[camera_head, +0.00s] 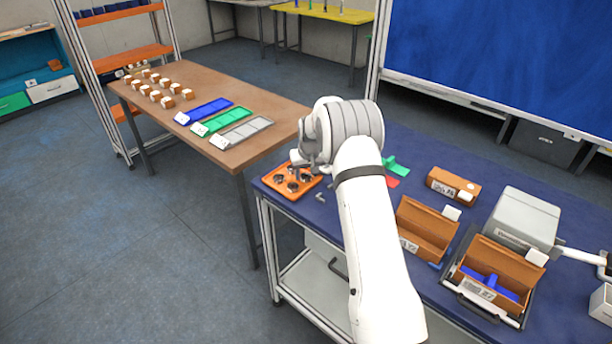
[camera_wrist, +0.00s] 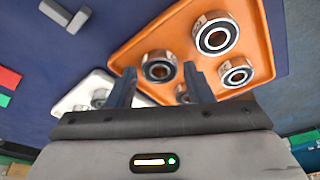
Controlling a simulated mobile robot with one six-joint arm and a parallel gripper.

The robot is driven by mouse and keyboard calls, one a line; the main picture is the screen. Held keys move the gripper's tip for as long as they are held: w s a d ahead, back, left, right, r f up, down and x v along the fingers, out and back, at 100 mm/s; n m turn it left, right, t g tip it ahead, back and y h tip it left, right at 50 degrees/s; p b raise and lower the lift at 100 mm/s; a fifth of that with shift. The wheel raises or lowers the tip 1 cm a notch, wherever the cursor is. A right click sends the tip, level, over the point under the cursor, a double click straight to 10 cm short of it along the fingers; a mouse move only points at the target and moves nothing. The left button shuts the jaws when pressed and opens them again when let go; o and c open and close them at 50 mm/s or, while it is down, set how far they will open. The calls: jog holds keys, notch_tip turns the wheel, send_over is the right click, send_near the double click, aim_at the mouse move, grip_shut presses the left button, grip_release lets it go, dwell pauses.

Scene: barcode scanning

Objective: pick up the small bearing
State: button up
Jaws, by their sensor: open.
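An orange tray (camera_head: 284,194) lies at the near left corner of the blue table and holds several metal bearings; the tray also fills the upper right of the wrist view (camera_wrist: 187,32). There, one bearing (camera_wrist: 158,66) shows between my fingers, a larger-looking one (camera_wrist: 215,33) lies above right, and a smaller-looking one (camera_wrist: 236,72) lies right of my right finger. Another (camera_wrist: 182,92) is partly hidden behind that finger. My gripper (camera_wrist: 161,70) is open over the tray, and I see nothing held. In the head view my wrist hides part of the tray.
A small grey metal part (camera_wrist: 66,14) lies on the blue table beside the tray. A white piece (camera_wrist: 72,97) shows left of my left finger. Orange-brown bins (camera_head: 428,228) stand to the right. A brown table (camera_head: 215,95) with blue, green and grey trays stands to the left.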

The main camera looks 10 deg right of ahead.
jog(key=shift+f, duration=0.15)
jog(key=shift+c, duration=0.6)
jog(key=c, duration=0.7)
jog(key=shift+o, duration=0.2)
